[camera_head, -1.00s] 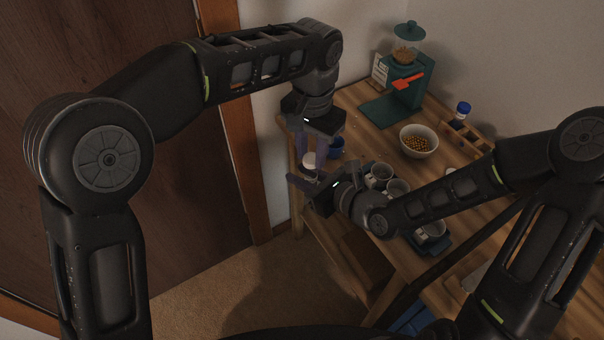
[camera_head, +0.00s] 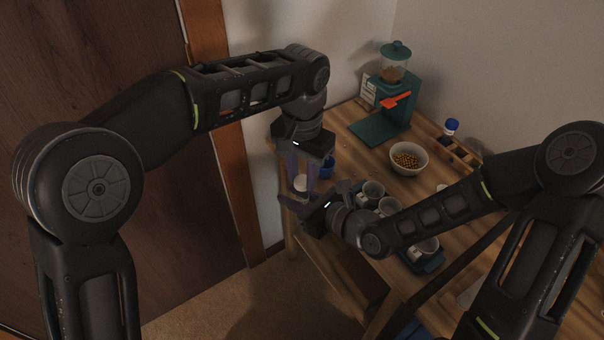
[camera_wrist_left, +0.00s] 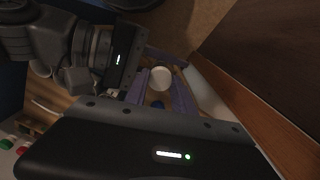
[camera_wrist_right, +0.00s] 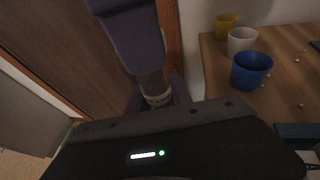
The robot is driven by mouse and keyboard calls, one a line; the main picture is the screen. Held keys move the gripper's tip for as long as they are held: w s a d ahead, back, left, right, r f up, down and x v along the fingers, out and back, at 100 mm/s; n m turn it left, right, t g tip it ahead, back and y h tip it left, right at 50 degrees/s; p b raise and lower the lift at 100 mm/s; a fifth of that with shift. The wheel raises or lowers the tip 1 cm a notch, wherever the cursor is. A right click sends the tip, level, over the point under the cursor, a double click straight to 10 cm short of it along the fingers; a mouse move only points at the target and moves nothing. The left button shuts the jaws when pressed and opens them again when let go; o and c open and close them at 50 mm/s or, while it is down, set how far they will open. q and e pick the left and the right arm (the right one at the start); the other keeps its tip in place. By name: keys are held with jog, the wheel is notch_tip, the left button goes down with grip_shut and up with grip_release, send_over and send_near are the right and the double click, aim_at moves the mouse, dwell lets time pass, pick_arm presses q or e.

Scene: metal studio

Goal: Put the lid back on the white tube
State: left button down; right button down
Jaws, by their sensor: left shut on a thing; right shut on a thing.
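My left gripper (camera_head: 299,176) points down from above and is shut. A white round top (camera_wrist_left: 160,78) shows between its fingers in the left wrist view, seemingly the lid. My right gripper (camera_head: 288,201) comes in from the right just below it, shut around the white tube (camera_wrist_right: 158,98), which shows a pale band with dark marks between its fingers. In the head view a small white part (camera_head: 300,183) shows between the two grippers. My left fingers are directly above the tube. The fingers hide the join, so I cannot tell whether lid and tube touch.
The grippers are off the wooden table's (camera_head: 345,123) left corner, near the wall and door. A blue cup (camera_wrist_right: 250,71), a white cup (camera_wrist_right: 241,41) and a yellow cup (camera_wrist_right: 226,25) stand close by. Several mugs, a bowl (camera_head: 408,158) and a green dispenser (camera_head: 394,92) occupy the table.

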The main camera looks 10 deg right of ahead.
aim_at(303, 180)
pick_arm(q)
jog(key=shift+f, duration=0.15)
jog(key=shift+f, duration=0.8)
jog(key=shift+f, duration=0.65)
dwell(0.4)
jog(key=c, duration=1)
grip_release()
jog(key=shift+o, duration=0.2)
jog(key=shift+r, duration=3.75)
jog(key=shift+a, duration=0.1)
